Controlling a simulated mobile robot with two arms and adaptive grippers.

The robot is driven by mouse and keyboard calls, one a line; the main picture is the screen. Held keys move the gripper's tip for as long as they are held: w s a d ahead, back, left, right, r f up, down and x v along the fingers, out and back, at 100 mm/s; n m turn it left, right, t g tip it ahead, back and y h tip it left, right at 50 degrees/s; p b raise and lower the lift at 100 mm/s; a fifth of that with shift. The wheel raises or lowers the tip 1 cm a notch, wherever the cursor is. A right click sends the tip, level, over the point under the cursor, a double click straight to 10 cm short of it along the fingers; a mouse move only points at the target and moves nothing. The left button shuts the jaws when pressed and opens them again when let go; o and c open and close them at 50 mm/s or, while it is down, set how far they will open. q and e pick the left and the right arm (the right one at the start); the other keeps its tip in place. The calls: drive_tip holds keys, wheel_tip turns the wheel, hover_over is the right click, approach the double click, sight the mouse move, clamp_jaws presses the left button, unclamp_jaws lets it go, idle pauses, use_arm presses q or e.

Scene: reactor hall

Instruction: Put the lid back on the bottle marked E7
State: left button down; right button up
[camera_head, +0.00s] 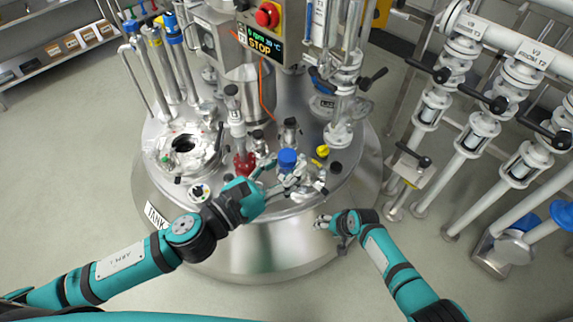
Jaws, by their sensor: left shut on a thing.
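My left gripper (288,178) reaches in over the front of the steel tank top. It is shut on a blue round lid (287,158), which shows at its fingers. Whether a bottle is under the lid is hard to tell, as the fingers and pale fittings overlap there. No E7 mark can be read in this view. My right gripper (323,223) is in front of the tank's side, lower and to the right, apart from the lid. Its fingers are too small to tell whether they are open.
The steel tank top (215,190) carries an open port (184,144), a red fitting (244,163), a yellow cap (322,151) and a black knob (336,168) close to my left gripper. White valve pipes (470,140) stand at right.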

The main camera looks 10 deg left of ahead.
drive_tip(key=s+d+f+n+h, duration=0.1)
drive_tip(key=s+d+f, duration=0.4)
drive_tip(key=s+f, duration=0.3)
drive_tip(key=s+d+f+n+h, duration=0.1)
drive_tip(key=s+d+f, duration=0.4)
drive_tip(key=s, duration=0.6)
drive_tip(key=s+d+f+n+g+h, duration=0.1)
drive_tip(key=s+d+f+n, duration=0.1)
drive_tip(key=s, duration=0.9)
drive_tip(key=s+d+f+n+g, duration=0.1)
drive_tip(key=s+d+f, duration=0.3)
drive_tip(key=s, duration=0.8)
drive_tip(key=shift+n+h, duration=0.4)
drive_tip(key=shift+n, duration=0.1)
drive_tip(key=shift+f, duration=0.1)
